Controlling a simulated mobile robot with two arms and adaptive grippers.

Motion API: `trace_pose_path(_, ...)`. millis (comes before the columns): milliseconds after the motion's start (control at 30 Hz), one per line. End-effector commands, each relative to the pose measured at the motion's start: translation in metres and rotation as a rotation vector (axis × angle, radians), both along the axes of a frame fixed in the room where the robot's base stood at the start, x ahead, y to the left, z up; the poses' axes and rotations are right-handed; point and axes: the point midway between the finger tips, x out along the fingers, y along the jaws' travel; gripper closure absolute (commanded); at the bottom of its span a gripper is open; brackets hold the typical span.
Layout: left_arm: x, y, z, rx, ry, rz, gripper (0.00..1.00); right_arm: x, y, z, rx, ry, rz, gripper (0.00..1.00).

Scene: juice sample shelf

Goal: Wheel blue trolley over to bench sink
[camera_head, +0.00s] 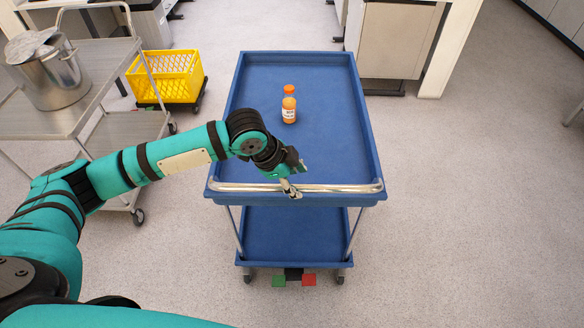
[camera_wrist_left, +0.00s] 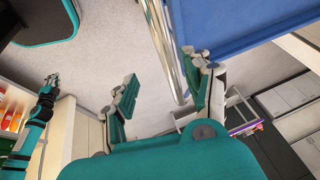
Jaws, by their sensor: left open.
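The blue trolley (camera_head: 250,125) stands in front of me, with a deep upper tray, a lower shelf and a silver push handle (camera_head: 340,187) along its near edge. My left gripper (camera_head: 293,180) is at the middle of this handle. In the left wrist view the fingers of my left gripper (camera_wrist_left: 158,70) are apart, and the handle (camera_wrist_left: 168,45) passes between them, not clamped. An orange juice bottle (camera_head: 289,105) stands upright on the upper tray. My right gripper (camera_wrist_left: 50,80) shows small at the left of the wrist view; its fingers are too small to read. I cannot make out a sink.
A grey metal cart (camera_head: 100,62) with a steel pot (camera_head: 48,75) stands close on the left. A yellow crate (camera_head: 165,77) on a wheeled base is behind it. A bench with cabinets (camera_head: 395,40) stands behind the trolley at right. Floor (camera_head: 470,200) at right is clear.

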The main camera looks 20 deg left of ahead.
Motion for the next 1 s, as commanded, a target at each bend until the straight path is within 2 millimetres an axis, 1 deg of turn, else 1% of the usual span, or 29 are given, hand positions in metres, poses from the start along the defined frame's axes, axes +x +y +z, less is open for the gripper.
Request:
trace_pose_path(33, 0.004, 0.007, 0.006, 0.013, -0.002, -0.002, 0.49, 0.0, 0.0, 0.002, 0.0, 0.0, 0.0, 1.0)
trace_pose_path(67, 0.005, 0.009, 0.008, 0.016, -0.001, -0.003, 0.49, 0.0, 0.0, 0.002, 0.0, 0.0, 0.0, 1.0)
trace_pose_path(167, 0.007, 0.012, 0.006, 0.021, 0.003, -0.008, 0.49, 0.0, 0.0, -0.002, 0.0, -0.001, 0.0, 1.0)
trace_pose_path(267, 0.008, 0.01, -0.002, 0.02, 0.004, -0.009, 0.49, 0.0, 0.0, -0.011, 0.0, -0.001, 0.0, 1.0)
trace_pose_path(600, 0.02, -0.004, -0.044, 0.02, 0.002, -0.008, 0.49, 0.001, 0.002, -0.062, 0.003, -0.003, 0.0, 1.0)
trace_pose_path(633, 0.021, -0.005, -0.045, 0.02, 0.003, -0.008, 0.49, 0.001, 0.002, -0.063, 0.003, -0.003, 0.0, 1.0)
trace_pose_path(667, 0.022, -0.007, -0.046, 0.019, 0.005, -0.008, 0.49, 0.001, 0.003, -0.059, 0.004, -0.002, 0.0, 1.0)
trace_pose_path(700, 0.023, -0.008, -0.05, 0.019, 0.006, -0.008, 0.49, 0.001, 0.003, -0.059, 0.005, -0.003, 0.0, 1.0)
trace_pose_path(833, 0.028, -0.013, -0.062, 0.019, 0.003, -0.007, 0.49, 0.002, 0.005, -0.062, 0.006, -0.004, 0.0, 1.0)
trace_pose_path(1000, 0.03, -0.016, -0.071, 0.02, 0.003, -0.007, 0.49, 0.002, 0.005, -0.064, 0.007, -0.004, 0.001, 1.0)
